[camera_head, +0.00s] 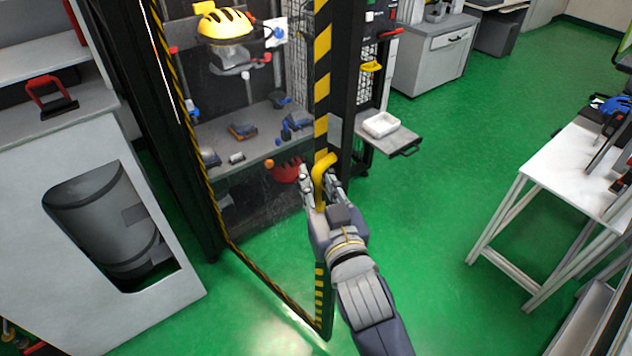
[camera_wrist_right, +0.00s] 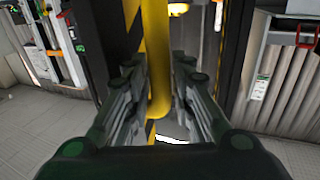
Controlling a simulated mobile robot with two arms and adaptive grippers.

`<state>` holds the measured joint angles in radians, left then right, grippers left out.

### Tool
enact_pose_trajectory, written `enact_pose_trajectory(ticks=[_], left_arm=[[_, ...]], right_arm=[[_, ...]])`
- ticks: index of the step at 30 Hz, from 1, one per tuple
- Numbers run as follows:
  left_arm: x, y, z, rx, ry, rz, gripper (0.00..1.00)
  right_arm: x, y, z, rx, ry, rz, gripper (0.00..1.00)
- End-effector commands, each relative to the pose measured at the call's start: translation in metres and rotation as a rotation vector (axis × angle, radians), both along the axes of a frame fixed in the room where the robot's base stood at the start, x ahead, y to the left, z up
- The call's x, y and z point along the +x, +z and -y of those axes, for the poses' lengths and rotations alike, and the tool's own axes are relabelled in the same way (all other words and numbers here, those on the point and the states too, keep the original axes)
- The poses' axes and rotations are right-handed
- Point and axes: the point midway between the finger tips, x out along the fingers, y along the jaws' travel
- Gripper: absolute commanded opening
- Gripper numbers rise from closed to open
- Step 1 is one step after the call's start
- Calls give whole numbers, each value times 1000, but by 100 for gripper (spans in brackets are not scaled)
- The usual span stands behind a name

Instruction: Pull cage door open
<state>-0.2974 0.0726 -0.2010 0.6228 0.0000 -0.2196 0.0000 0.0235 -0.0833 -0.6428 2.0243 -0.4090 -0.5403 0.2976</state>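The cage door (camera_head: 321,110) has a black-and-yellow striped frame and a see-through panel. It appears to stand ajar, its right edge swung out from the cage, with green floor showing behind its lower part. A yellow handle (camera_head: 322,172) is on the striped right edge. My right gripper (camera_head: 320,186) is at the handle with a finger on each side of it. In the right wrist view the handle (camera_wrist_right: 158,60) runs between the spread fingers (camera_wrist_right: 160,88), with a gap on the right side. My left gripper is not in view.
Inside the cage are a yellow helmet (camera_head: 226,24), a red helmet (camera_head: 287,170) and tools on a grey shelf (camera_head: 215,172). A white cabinet (camera_head: 40,230) stands close on the left. A white table (camera_head: 575,165) stands on the right. Green floor between is clear.

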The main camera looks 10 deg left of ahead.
Motion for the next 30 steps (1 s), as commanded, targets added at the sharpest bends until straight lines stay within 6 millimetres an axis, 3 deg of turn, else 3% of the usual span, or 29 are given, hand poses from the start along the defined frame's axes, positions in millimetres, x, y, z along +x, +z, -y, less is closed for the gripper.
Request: enact_pose_trajectory(ticks=[14,30], left_arm=[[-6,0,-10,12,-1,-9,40],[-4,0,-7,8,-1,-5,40]], right_arm=[[-4,-2,2,1,0,-5,36],[-90,-3,42,0,0,-7,36]])
